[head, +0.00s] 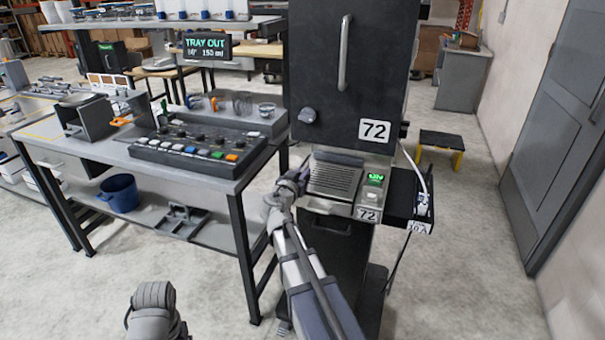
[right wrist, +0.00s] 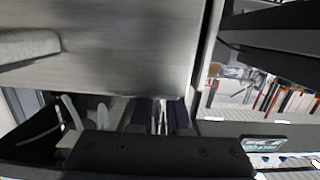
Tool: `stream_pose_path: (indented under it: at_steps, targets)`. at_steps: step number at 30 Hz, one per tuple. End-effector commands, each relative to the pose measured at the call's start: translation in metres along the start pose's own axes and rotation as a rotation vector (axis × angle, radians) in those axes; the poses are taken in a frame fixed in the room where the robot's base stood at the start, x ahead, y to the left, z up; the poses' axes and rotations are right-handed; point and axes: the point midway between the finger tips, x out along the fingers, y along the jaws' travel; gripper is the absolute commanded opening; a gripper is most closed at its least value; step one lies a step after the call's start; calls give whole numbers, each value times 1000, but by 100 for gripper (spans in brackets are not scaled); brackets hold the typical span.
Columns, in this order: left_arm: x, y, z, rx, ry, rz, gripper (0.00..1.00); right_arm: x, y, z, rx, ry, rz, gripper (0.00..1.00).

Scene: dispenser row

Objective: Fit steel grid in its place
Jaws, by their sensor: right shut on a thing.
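The steel grid (head: 335,178) is a slotted grey plate at the front of the dispenser marked 72 (head: 345,90), below its dark door. It looks roughly level over the steel drip tray area; whether it is fully seated cannot be told. My right gripper (head: 290,187) is at the grid's left edge, shut on it. In the right wrist view the dark fingers (right wrist: 162,116) show above the gripper body, and a large grey surface fills the upper left. The grip itself is largely hidden. Only a grey part of my left arm shows at the bottom of the head view.
A green-lit panel (head: 375,179) sits right of the grid, beside a dark side shelf (head: 408,200) with a cable. A bench on the left holds a button console (head: 205,143), with a blue bucket (head: 118,193) beneath. A sign (head: 208,46) reads TRAY OUT.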

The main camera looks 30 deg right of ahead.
Motion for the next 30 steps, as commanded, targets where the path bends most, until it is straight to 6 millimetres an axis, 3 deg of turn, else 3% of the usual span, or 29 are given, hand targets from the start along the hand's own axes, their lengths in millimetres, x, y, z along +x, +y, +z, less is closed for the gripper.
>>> stream_pose_path:
  at_steps: [6, 7, 16, 24, 30]
  targets:
    - [6, 1, 0, 0, 0, 0, 82, 1, 0, 6, -1, 1, 0, 0]
    - [6, 1, 0, 0, 0, 0, 82, 1, 0, 6, -1, 1, 0, 16]
    - [5, 0, 0, 0, 0, 0, 82, 1, 0, 5, -1, 0, 0, 50]
    - [5, 0, 0, 0, 0, 0, 82, -1, 0, 5, 1, 0, 0, 50]
    - [0, 0, 0, 0, 0, 0, 82, -28, 1, 4, -1, 0, -2, 50]
